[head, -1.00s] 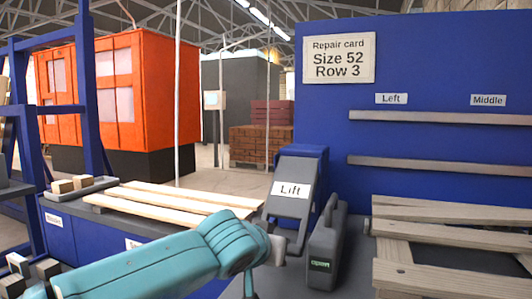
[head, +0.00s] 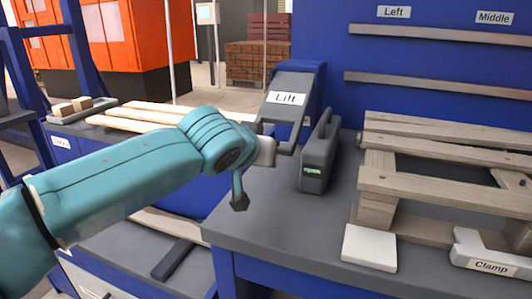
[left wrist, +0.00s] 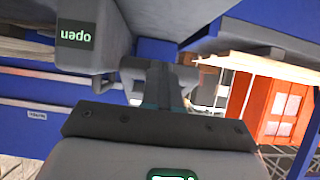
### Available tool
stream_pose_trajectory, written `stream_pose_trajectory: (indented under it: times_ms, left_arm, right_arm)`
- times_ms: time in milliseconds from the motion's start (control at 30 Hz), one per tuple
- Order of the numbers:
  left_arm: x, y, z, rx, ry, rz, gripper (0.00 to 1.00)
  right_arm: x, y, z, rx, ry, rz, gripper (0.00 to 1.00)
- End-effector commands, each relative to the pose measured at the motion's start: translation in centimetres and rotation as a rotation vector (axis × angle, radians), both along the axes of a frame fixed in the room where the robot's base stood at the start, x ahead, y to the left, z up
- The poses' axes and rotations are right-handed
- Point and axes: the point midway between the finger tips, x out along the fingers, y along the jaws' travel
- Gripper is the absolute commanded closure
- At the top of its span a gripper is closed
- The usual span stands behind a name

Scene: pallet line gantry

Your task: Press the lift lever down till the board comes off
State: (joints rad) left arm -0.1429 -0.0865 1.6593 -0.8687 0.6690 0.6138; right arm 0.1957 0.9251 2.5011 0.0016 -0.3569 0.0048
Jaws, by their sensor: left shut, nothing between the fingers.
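The grey lift lever (head: 272,113), labelled "Lift", slopes down toward me from a blue housing (head: 312,70). My left gripper (head: 283,146) is at the lever's lower end, partly hidden by my own teal arm. In the left wrist view its fingers (left wrist: 166,92) are shut, with nothing seen between them, close to a dark grey bar-shaped part. I cannot tell whether they touch it. A slatted wooden pallet (head: 440,190) lies on the bench at right, its boards still in place. My right gripper is not in view.
A grey device (head: 316,165) with a green screen stands just right of the lever; the wrist view reads "open" (left wrist: 75,38). A white pad (head: 370,248) and a white clamp (head: 485,245) sit at the pallet's front.

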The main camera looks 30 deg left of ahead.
Motion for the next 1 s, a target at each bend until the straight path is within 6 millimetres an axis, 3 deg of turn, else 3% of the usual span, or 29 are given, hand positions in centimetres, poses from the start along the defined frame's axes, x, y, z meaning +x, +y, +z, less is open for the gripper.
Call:
stream_pose_trajectory:
  times_ms: [300,500,1000]
  left_arm:
    - [-4.8,-1.1,2.9,-0.001,-0.003,-0.003,1.0]
    - [-6.8,-1.5,3.7,0.0,-0.002,0.001,1.0]
    - [-7.4,-1.7,3.8,-0.001,-0.001,0.001,1.0]
  right_arm:
    - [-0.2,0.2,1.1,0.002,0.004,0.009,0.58]
    - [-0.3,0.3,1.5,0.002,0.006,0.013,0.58]
    - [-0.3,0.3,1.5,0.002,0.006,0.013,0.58]
